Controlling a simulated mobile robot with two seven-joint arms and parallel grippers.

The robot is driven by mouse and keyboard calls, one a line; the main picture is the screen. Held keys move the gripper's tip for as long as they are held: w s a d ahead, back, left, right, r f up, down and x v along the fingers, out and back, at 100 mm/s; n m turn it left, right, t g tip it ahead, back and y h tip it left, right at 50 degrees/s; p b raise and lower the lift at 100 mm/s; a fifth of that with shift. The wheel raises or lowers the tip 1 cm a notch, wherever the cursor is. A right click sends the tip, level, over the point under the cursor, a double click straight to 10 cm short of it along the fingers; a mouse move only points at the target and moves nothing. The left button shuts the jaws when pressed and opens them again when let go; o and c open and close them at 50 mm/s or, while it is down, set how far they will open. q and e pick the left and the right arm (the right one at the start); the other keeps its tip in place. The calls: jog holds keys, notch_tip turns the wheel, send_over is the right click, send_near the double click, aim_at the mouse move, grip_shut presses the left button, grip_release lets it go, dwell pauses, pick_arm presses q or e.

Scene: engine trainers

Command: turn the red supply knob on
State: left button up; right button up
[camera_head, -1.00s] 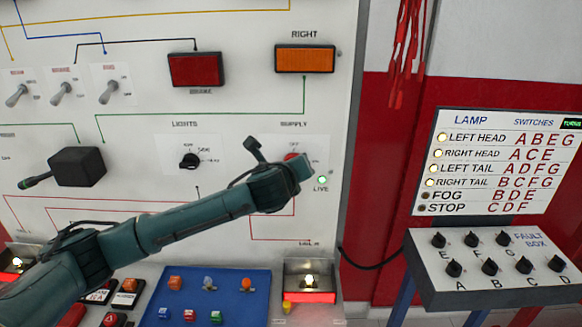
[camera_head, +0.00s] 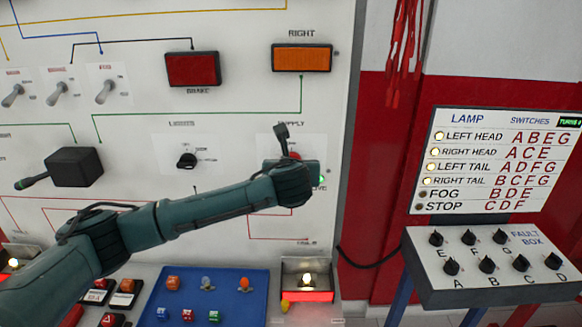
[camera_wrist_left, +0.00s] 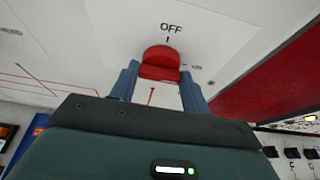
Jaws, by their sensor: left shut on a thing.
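The red supply knob (camera_wrist_left: 160,62) sits on the white panel below the OFF mark in the left wrist view. The two blue fingers of my left gripper (camera_wrist_left: 158,82) are on either side of it, shut on the knob. In the head view only a bit of the red knob (camera_head: 293,155) shows, under the SUPPLY label. My left gripper and wrist (camera_head: 298,172) cover most of it. The green LIVE lamp (camera_head: 321,180) is lit and partly hidden by the wrist. Which way the knob points is unclear. My right gripper is not in view.
The black lights knob (camera_head: 187,160) is left of the supply knob. Above are a red brake lamp (camera_head: 193,69) and an orange right lamp (camera_head: 301,58). The fault box (camera_head: 490,268) stands at right. A blue tray (camera_head: 250,290) lies below.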

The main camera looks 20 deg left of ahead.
pick_arm(q)
jog(key=shift+r, duration=0.1)
jog(key=o, duration=1)
jog(key=b+v, duration=0.1)
jog(key=v, duration=1.2)
jog(key=shift+s+b, duration=0.1)
jog(key=shift+b, duration=0.2)
